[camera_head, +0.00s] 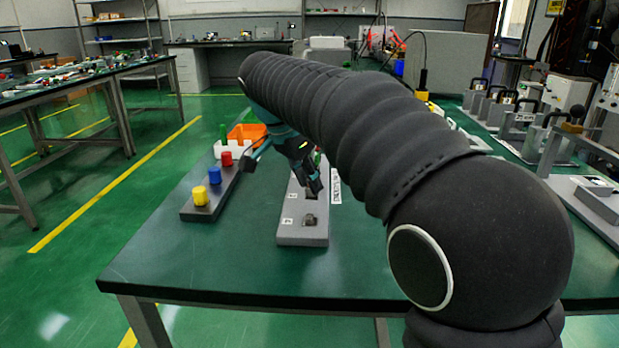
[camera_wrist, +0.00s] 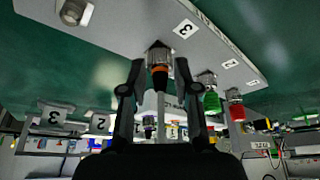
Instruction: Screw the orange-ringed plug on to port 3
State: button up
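The orange-ringed plug (camera_wrist: 159,76) shows in the wrist view at port 3 (camera_wrist: 159,52), with the label "3" beside it. Its metal collar meets the port; I cannot tell how far it is threaded on. My gripper (camera_wrist: 159,66) has a finger on each side of the plug, with a visible gap on both sides. In the head view my gripper (camera_head: 314,184) is over the grey port board (camera_head: 300,236), and it hides the plug there.
Green (camera_wrist: 211,101) and red (camera_wrist: 236,112) plugs sit on neighbouring ports. A bare port (camera_wrist: 75,12) is at the board's near end. A dark rack (camera_head: 203,208) with yellow, blue and red caps stands left of the board, near an orange bin (camera_head: 247,132). The front of the table is clear.

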jog(key=shift+o, duration=1.1)
jog(key=v, duration=1.2)
